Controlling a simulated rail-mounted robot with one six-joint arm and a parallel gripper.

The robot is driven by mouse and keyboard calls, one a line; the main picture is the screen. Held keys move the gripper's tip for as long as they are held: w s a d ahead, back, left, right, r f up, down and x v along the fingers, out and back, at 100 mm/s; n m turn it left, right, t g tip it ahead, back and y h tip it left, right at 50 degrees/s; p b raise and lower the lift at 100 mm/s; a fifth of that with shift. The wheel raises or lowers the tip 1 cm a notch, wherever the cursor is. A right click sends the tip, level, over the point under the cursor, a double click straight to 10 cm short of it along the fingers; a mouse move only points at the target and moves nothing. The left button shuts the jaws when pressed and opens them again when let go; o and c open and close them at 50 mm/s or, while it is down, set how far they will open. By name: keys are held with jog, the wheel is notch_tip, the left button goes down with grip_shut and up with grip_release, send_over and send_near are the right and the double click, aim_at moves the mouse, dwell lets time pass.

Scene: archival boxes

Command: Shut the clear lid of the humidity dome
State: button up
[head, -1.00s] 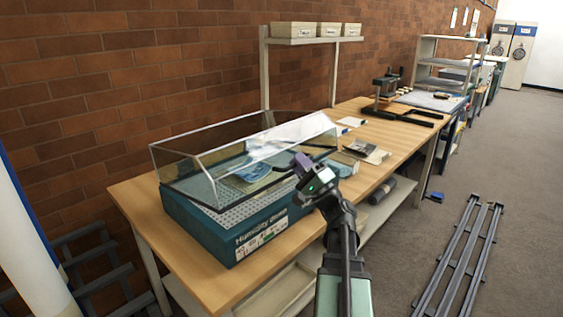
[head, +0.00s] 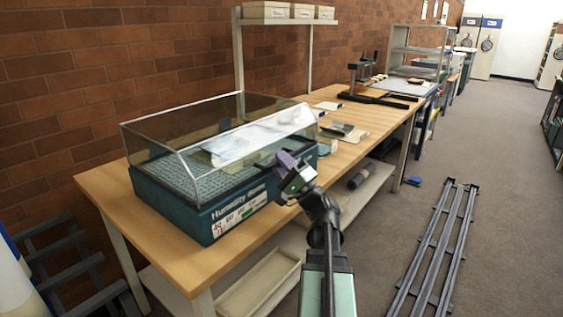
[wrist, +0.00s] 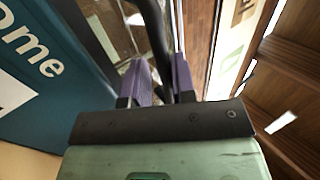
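The humidity dome has a teal base (head: 225,211) on the wooden bench, with its printed front also large at the left of the wrist view (wrist: 35,75). Its clear lid (head: 165,150) has thin grey edges and lies low over the base. The lid's front edge appears to meet the base rim, but I cannot tell whether it is fully seated. My gripper (head: 288,168) is at the front right of the dome. In the wrist view its purple fingers (wrist: 160,72) are on both sides of a dark bar (wrist: 152,25), apparently the lid's handle, and seem closed on it.
The bench (head: 110,190) runs back along the brick wall. Papers and a dark item (head: 340,128) lie behind the dome, with a press (head: 365,75) farther on. Boxes (head: 267,10) sit on a raised shelf. A grey rack (head: 440,240) lies on the floor at right.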

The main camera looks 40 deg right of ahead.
jog(key=shift+o, duration=1)
jog(key=b+v, duration=0.6)
jog(key=v, duration=0.4)
jog(key=shift+s+f, duration=0.25)
jog(key=shift+f, duration=0.1)
